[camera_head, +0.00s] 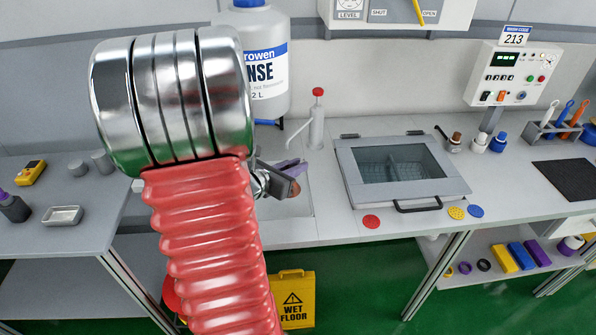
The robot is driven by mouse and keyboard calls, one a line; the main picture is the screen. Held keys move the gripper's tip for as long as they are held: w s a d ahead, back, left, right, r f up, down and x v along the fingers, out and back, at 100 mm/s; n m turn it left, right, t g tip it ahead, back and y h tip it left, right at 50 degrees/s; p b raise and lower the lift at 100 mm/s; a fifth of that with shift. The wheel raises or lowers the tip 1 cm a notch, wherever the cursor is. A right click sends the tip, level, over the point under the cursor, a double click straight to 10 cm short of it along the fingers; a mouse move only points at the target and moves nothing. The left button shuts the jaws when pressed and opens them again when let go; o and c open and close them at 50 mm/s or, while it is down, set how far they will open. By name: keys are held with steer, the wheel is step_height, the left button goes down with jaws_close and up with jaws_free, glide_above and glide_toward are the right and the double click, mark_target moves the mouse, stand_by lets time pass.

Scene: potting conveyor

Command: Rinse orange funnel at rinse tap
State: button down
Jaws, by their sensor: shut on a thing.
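My gripper (284,182) is over the sink area (303,208) in the counter, just below and left of the rinse tap. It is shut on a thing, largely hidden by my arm. A small brownish-orange part, which looks like the orange funnel (296,189), shows at the jaws. A flat lavender piece (283,165) shows just above them; I cannot tell what it belongs to. The rinse tap (316,122) is a pale post with a red top and a thin spout reaching down to the left. I cannot see whether water runs.
A rinse bottle (268,75) hangs behind my arm. A lidded, windowed box (398,168) is right of the sink. A control panel (513,75) and tool rack (557,128) stand further right. A yellow wet-floor sign (294,300) stands below.

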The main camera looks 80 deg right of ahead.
steer(key=shift+s+a+f+m+g, duration=0.1)
steer(key=shift+s+f+m+g, duration=0.2)
steer(key=shift+s+f, duration=0.4)
steer(key=shift+s+r, duration=0.15)
steer(key=w+d+f, duration=0.2)
steer(key=w+d, duration=0.5)
steer(key=w, duration=0.5)
steer(key=shift+d+f, duration=0.15)
steer(key=shift+f, duration=0.25)
stand_by(0.5)
stand_by(0.3)
